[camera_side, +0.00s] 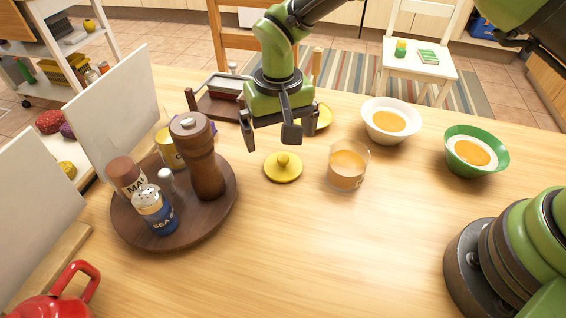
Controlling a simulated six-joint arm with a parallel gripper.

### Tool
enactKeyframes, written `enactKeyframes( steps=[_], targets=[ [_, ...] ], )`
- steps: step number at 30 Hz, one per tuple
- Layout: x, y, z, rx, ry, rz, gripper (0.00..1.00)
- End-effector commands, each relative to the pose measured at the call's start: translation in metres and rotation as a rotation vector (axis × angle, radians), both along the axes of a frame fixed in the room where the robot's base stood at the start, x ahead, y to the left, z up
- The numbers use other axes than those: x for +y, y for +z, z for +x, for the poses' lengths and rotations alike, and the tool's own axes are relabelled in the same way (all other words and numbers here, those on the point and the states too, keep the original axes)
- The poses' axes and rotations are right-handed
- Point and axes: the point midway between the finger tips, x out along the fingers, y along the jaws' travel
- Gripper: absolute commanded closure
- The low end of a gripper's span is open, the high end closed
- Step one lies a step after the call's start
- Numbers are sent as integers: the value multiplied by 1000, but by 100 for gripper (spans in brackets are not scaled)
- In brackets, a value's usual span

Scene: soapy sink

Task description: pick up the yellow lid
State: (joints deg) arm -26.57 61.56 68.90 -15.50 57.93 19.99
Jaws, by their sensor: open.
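The yellow lid (283,168) is a flat round disc with a small knob on top. It lies on the wooden table near the middle of the view, between the turntable and the glass. My gripper (280,142) is green and dark grey, points down, and is open and empty. It hangs above the lid in the picture, apart from it; its exact height and depth offset are hard to tell. The whole lid shows except for a possible small part near the fingers.
A glass of orange liquid (347,166) stands close right of the lid. Left is a dark turntable (222,205) with a pepper mill (199,155) and shakers. A white bowl (389,121) and a green bowl (475,152) stand at right. The front middle table is clear.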

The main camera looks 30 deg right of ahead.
Motion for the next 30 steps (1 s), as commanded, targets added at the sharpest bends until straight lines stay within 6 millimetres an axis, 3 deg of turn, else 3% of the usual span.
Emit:
enactKeyframes(
  steps=[16,25,30],
  targets=[
    [-6,-67,-4,1,0,-1,0],
    [-5,-72,-4,-1,0,1,0],
    [-5,-72,-4,-1,0,1,37]
  ],
)
